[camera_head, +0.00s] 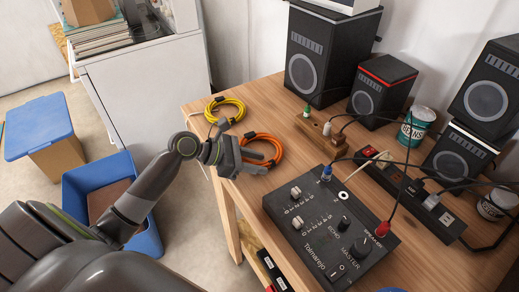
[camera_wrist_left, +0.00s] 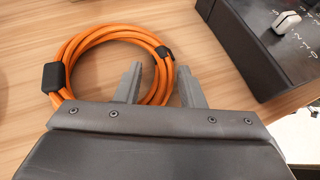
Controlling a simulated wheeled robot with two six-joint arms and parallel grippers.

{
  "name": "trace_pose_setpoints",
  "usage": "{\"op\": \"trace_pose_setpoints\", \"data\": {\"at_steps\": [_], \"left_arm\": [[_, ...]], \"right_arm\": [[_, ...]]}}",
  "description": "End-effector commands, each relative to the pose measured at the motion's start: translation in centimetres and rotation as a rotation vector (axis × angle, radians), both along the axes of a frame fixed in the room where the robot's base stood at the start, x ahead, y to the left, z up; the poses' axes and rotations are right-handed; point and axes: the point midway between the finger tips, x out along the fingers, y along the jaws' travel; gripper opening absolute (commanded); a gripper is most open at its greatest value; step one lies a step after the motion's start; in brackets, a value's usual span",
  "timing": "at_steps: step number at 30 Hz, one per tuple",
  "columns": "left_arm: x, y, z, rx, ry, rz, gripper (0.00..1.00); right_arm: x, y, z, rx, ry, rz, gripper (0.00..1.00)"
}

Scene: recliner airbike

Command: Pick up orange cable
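The orange cable (camera_head: 279,148) is a coiled loop lying flat on the wooden table near its left edge. It also shows in the left wrist view (camera_wrist_left: 95,42), with black ties on its left and upper right. My left gripper (camera_head: 257,160) is at the near side of the coil, partly covering it. In the left wrist view the gripper (camera_wrist_left: 160,84) is open, with the right side of the coil showing between its two fingers. I cannot tell whether the fingers touch the cable. The coil's near part is hidden behind the gripper body. My right gripper is not in view.
A yellow cable (camera_head: 238,106) lies behind the orange one on the table (camera_head: 262,98). A black mixer (camera_head: 330,230) stands to the right, close to the gripper. Speakers (camera_head: 325,55), power strips and cords fill the back right. Blue bins (camera_head: 75,190) stand on the floor left.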

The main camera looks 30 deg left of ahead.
Motion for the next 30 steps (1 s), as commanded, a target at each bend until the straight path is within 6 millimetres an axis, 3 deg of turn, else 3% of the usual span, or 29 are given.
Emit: {"op": "trace_pose_setpoints", "data": {"at_steps": [1, 8, 23, 30], "left_arm": [[0.0, 0.0, 0.0, 0.000, 0.000, 0.000, 0.29], [0.0, 0.0, 0.0, 0.000, 0.001, 0.000, 0.00], [0.0, 0.0, 0.1, 0.001, 0.001, -0.001, 0.00], [0.1, 0.0, 3.9, 0.004, -0.007, -0.002, 0.00]], "right_arm": [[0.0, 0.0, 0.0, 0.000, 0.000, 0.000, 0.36], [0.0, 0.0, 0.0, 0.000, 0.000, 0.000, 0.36], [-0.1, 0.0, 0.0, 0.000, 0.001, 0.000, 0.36], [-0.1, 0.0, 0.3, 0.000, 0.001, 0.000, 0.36]]}}
